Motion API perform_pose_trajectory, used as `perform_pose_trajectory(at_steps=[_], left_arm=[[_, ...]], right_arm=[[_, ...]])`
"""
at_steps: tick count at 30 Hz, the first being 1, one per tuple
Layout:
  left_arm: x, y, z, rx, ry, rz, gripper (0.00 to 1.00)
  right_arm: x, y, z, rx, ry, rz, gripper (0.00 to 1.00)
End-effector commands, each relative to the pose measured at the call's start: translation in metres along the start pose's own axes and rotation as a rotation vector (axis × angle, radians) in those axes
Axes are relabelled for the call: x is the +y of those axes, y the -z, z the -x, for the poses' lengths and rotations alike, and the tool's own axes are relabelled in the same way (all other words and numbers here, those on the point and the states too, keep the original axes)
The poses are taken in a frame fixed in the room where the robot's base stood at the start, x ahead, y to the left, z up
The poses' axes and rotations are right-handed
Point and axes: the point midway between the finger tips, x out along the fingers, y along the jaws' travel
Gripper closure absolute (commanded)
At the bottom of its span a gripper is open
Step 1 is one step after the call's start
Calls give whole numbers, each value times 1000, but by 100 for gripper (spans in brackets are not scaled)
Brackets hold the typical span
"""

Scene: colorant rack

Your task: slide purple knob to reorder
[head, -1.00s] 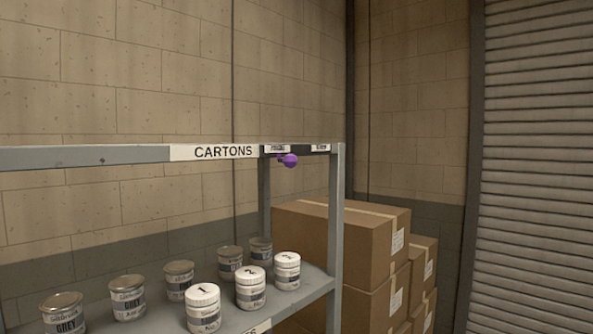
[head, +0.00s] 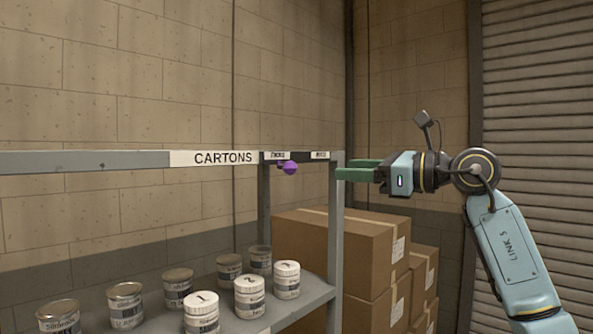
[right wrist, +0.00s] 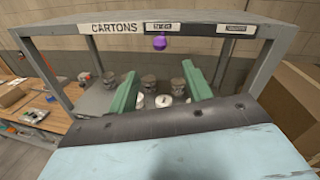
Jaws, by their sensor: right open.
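The purple knob (head: 290,168) sits on a dark slider strip at the right end of the rack's top rail, beside the CARTONS label (head: 223,158). It hangs under the left small label of the strip, and the right small label (head: 320,155) is free of it. In the right wrist view the knob (right wrist: 159,42) is ahead, above the gap between the fingers. My right gripper (head: 340,173) has green fingers, is open and empty, and is to the right of the knob near the rack's right post, apart from the knob. My left gripper is out of view.
Several cans and white-lidded tubs (head: 249,291) stand on the rack's lower shelf. The rack's right post (head: 336,240) stands near my right fingers. Stacked cardboard boxes (head: 355,250) are behind and right. A wooden bench (right wrist: 45,125) shows at left in the wrist view.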

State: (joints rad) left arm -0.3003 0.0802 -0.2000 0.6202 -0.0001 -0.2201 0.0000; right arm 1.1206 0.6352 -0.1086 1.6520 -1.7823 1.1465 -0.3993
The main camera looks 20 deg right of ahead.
Motion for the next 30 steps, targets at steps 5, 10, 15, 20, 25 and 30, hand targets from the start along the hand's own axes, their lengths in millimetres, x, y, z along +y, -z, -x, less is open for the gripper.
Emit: perform_pose_trajectory(at_steps=[5, 10, 15, 20, 25, 30], left_arm=[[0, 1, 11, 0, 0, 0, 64], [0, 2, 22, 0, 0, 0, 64], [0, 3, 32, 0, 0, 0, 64], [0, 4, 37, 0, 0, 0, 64], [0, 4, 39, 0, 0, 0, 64], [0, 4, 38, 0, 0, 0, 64]], right_arm=[[1, -3, -31, -3, -5, -7, 50], [1, -3, -69, -4, -7, -10, 50], [1, -2, -100, -3, -5, -9, 50], [0, -1, -120, -2, -4, -8, 50], [1, 0, -128, -2, -3, -6, 50], [1, 1, -128, -2, -3, -6, 50]])
